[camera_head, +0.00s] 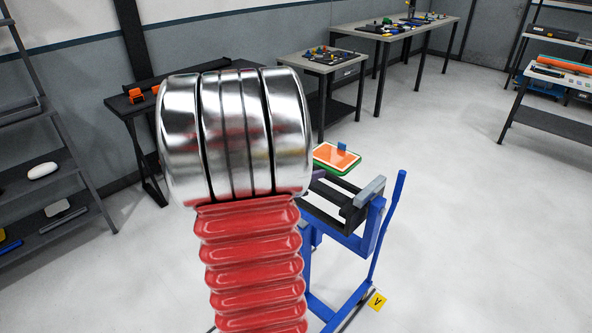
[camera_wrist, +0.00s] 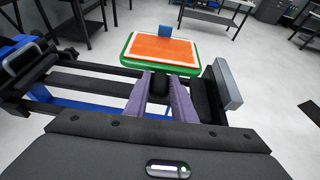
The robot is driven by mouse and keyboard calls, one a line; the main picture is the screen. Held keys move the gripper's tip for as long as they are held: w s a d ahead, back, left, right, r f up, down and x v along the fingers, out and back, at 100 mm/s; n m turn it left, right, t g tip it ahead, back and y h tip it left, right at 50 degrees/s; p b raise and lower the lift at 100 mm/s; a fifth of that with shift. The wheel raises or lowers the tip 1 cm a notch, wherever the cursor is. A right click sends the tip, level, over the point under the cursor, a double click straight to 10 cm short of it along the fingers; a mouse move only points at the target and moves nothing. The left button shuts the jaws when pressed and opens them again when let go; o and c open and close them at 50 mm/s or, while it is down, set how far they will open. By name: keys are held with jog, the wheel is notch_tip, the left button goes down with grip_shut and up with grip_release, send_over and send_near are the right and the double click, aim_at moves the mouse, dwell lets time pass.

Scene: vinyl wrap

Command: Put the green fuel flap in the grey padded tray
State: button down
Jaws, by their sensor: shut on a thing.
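The green fuel flap (camera_head: 337,158) is a flat rounded panel with a green rim, an orange face and a small blue block standing at its far edge. In the wrist view the flap (camera_wrist: 128,62) lies just beyond the fingertips, roughly level. My gripper (camera_wrist: 164,84) has two purple fingers closed around a dark piece at the flap's near side; the exact contact is hard to see. I cannot pick out a grey padded tray for certain in either view.
A blue-framed stand (camera_head: 375,222) with black bars and a grey end block is close by the flap. Tables with dark mats and small coloured items (camera_head: 333,58) stand at the back. A shelf rack (camera_head: 40,190) is at left. The floor at right is open.

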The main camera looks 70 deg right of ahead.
jog(key=w+a+f+n+t, duration=0.1)
jog(key=w+a+n+t, duration=0.2)
jog(key=w+a, duration=0.5)
jog(key=w+a+n+t, duration=0.3)
jog(key=w+a+t, duration=0.15)
jog(key=w, duration=0.75)
jog(key=w+a+f+n+t, duration=0.1)
jog(key=w+a+n+t, duration=0.2)
jog(key=w+a, duration=0.6)
jog(key=w+a+f+n+t+y, duration=0.1)
jog(key=w+a+n+t+y, duration=0.1)
jog(key=a, duration=0.9)
jog(key=w+a+f+n+t+y, duration=0.1)
jog(key=w+a+n+t+y, duration=0.2)
jog(key=w+a, duration=0.4)
jog(key=w+a+f+n+t+y, duration=0.1)
jog(key=w+a+n+t+y, duration=0.1)
jog(key=a, duration=1.4)
jog(key=w+n+y, duration=0.1)
jog(key=w+n, duration=0.1)
jog(key=shift+w+a+f+n+y, duration=0.2)
jog(key=shift+a+n+y, duration=0.1)
jog(key=shift+n, duration=0.1)
jog(key=shift+d, duration=0.1)
